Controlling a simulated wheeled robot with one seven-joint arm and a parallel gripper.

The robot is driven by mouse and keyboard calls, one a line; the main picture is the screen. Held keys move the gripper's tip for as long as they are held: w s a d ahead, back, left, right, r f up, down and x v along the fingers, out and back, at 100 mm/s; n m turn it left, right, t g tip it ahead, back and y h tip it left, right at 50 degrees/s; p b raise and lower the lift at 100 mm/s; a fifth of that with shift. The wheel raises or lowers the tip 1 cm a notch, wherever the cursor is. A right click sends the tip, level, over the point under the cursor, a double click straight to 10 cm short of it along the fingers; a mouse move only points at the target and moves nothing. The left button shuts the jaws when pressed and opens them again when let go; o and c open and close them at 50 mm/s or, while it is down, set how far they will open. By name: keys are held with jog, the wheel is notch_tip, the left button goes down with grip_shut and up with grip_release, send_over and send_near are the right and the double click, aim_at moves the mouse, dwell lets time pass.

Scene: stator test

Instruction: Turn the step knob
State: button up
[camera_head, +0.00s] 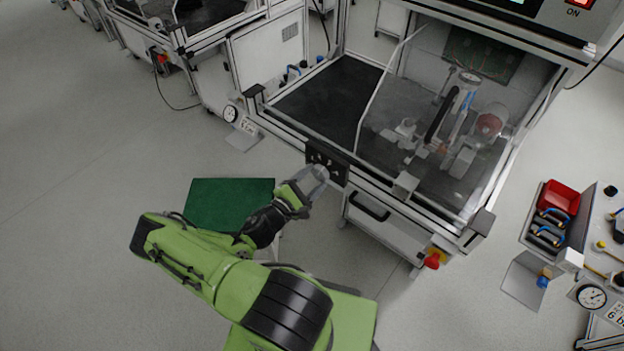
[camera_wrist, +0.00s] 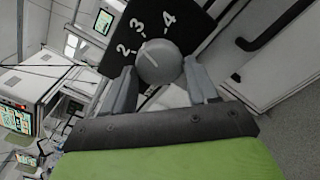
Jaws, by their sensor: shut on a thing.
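The step knob (camera_wrist: 158,63) is a round grey knob on a black panel (camera_wrist: 178,38) with the white numbers 2, 3 and 4 around it in the wrist view. In the head view the black panel (camera_head: 340,172) sits on the front rail of the test bench. My gripper (camera_wrist: 160,80) is shut on the knob, one grey finger on each side of it. In the head view my gripper (camera_head: 321,174) reaches the panel and mostly hides the knob. Which number the knob points at is too small to tell for sure.
A clear cover (camera_head: 400,90) stands over the bench's right half; its left half (camera_head: 330,98) is a bare dark surface. A drawer handle (camera_head: 370,207) and a red button (camera_head: 432,261) are below. A green-topped stool (camera_head: 228,203) stands left of my arm.

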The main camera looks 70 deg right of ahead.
jog(key=shift+m, duration=0.5)
jog(key=o, duration=1.1)
jog(key=shift+c, duration=0.2)
